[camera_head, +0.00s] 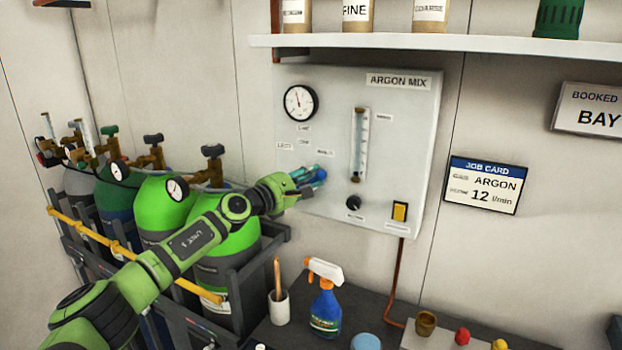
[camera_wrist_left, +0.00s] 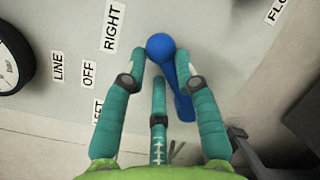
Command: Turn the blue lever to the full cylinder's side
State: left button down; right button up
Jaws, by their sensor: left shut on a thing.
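The blue lever (camera_head: 320,173) is on the white ARGON MIX panel (camera_head: 390,110), below its small labels. In the left wrist view its round knob (camera_wrist_left: 160,46) is beside the RIGHT label (camera_wrist_left: 114,26), and its bar (camera_wrist_left: 183,100) runs down from the knob. My left gripper (camera_head: 306,183) is at the lever, its teal fingers shut around the lever near the knob; the fingers hide part of it. Green cylinders (camera_head: 168,205) stand in a rack at the left with gauges (camera_head: 177,188); I cannot read these gauges. My right gripper is not in view.
A round gauge (camera_head: 300,102), a flow tube (camera_head: 359,145), a black knob (camera_head: 353,203) and a yellow switch (camera_head: 400,212) are on the panel. A spray bottle (camera_head: 326,305) and a cup (camera_head: 279,307) stand on the bench below. A shelf (camera_head: 450,45) is above.

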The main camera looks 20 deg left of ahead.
pick_arm(q)
jog(key=shift+f, duration=0.65)
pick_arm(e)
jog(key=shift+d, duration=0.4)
pick_arm(q)
jog(key=c, duration=1)
grip_release()
jog(key=shift+c, duration=0.2)
jog(key=shift+a, duration=0.1)
jog(key=shift+r, duration=0.25)
jog(key=shift+s, duration=0.15)
jog(key=v, duration=1.2)
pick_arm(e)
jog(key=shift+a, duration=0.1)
pick_arm(q)
jog(key=shift+r, duration=0.1)
